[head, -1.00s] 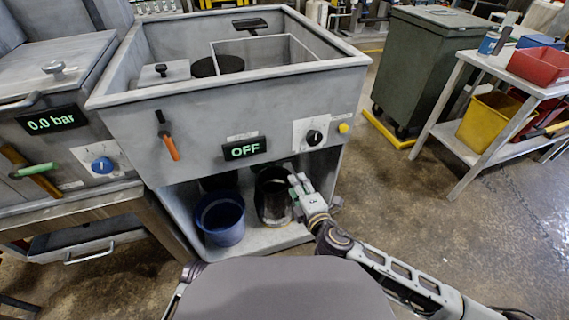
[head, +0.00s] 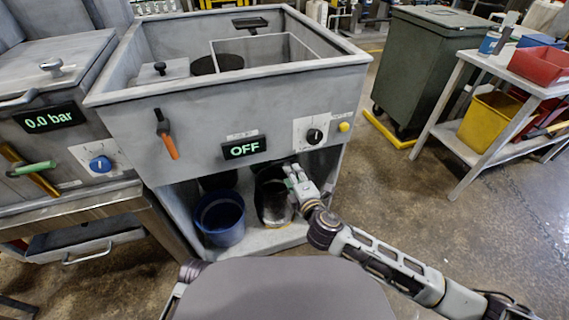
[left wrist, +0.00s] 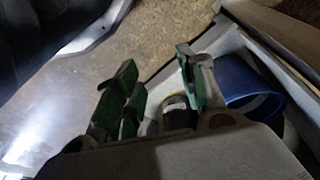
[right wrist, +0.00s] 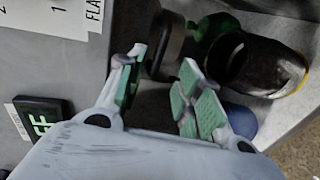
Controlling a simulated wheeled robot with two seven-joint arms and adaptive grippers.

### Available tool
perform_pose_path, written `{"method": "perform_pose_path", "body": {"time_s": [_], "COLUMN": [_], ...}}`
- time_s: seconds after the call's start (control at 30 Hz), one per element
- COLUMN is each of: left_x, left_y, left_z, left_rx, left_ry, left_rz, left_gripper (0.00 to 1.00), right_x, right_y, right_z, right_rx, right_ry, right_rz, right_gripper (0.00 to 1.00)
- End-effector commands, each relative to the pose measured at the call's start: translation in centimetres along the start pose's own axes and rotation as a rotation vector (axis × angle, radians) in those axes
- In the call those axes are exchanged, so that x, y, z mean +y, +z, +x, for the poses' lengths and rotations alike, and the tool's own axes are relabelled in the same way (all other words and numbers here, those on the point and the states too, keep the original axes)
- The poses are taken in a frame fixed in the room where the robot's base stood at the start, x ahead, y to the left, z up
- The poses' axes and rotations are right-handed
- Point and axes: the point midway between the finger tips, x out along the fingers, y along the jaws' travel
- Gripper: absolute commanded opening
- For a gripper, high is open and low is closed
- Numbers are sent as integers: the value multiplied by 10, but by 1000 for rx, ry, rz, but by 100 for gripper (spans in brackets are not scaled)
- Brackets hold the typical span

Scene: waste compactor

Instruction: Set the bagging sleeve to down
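I cannot pick out the bagging sleeve for certain. Under the hopper machine (head: 200,140) stands a black cylinder (head: 272,198) with a yellowish lower edge. In the right wrist view a dark rounded part (right wrist: 168,45) with a grey rim sits just ahead of my right gripper, near the machine's underside. My right gripper (head: 296,178) is in front of the opening below the hopper. Its green-padded fingers (right wrist: 160,92) are apart, with nothing seen between them. My left gripper (left wrist: 158,88) is outside the head view. Its fingers are apart and empty.
A blue bucket (head: 220,217) stands left of the black cylinder. The machine front has an OFF display (head: 244,147), black knob (head: 314,136), yellow button (head: 344,127) and orange-handled lever (head: 167,139).

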Motion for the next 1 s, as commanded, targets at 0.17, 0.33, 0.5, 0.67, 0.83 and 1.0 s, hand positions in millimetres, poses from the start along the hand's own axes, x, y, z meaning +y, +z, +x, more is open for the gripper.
{"method": "perform_pose_path", "body": {"time_s": [0.17,0.33,0.5,0.67,0.83,1.0], "left_x": [2,4,4,5,6,6], "left_y": [2,1,-3,-8,-10,-10], "left_z": [-4,-7,-12,-17,-23,-25], "left_rx": [2,9,24,40,48,50], "left_ry": [5,8,9,11,13,14], "left_rz": [0,1,2,3,4,5], "left_gripper": [40,40,40,40,40,40], "right_x": [0,0,0,0,0,0], "right_y": [0,-1,0,0,0,0], "right_z": [18,35,52,68,81,87], "right_rx": [0,0,0,0,0,0], "right_ry": [1,1,1,1,0,-1], "right_rz": [0,0,0,0,1,1], "right_gripper": [35,35,35,35,35,35]}}
